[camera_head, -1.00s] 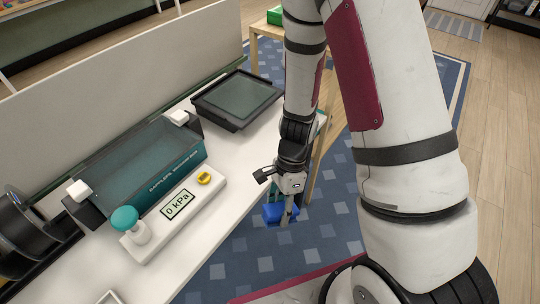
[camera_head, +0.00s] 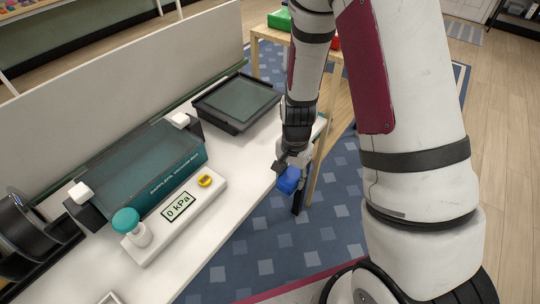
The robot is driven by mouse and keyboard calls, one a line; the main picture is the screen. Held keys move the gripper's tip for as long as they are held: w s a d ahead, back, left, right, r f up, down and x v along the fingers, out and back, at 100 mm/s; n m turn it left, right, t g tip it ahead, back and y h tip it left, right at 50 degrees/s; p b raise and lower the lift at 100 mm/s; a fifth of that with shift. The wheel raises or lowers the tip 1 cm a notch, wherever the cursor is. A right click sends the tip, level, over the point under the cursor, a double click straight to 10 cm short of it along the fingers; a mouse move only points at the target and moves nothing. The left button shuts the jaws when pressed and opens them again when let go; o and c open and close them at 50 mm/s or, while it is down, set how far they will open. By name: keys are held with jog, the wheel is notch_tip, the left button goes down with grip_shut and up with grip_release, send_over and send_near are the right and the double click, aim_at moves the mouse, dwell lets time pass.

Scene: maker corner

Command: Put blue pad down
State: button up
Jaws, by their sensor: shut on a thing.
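My gripper (camera_head: 289,172) points down at the right edge of the white table (camera_head: 232,172). It is shut on the blue pad (camera_head: 289,181), a small bright blue block at its fingertips. The pad is held in the air, seen against the blue rug near the table's edge. My fingers and wrist partly hide how the pad is gripped.
On the table are a teal-fronted glass-topped box (camera_head: 150,165), a white gauge unit reading 0 kPa (camera_head: 178,213) with a teal knob (camera_head: 126,221), and a dark tray (camera_head: 237,102). Bare table lies between them and its right edge. A wooden shelf (camera_head: 328,150) stands behind my arm.

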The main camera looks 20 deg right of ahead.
send_over(270, 159)
jog(key=shift+s+d+f, duration=0.1)
jog(key=shift+s+f, duration=0.35)
jog(key=shift+f, duration=0.2)
jog(key=shift+w, duration=0.6)
jog(key=shift+s+f, duration=0.1)
jog(key=shift+f, duration=1.5)
jog(key=o, duration=1.1)
jog(key=shift+c, duration=0.2)
jog(key=shift+f, duration=0.15)
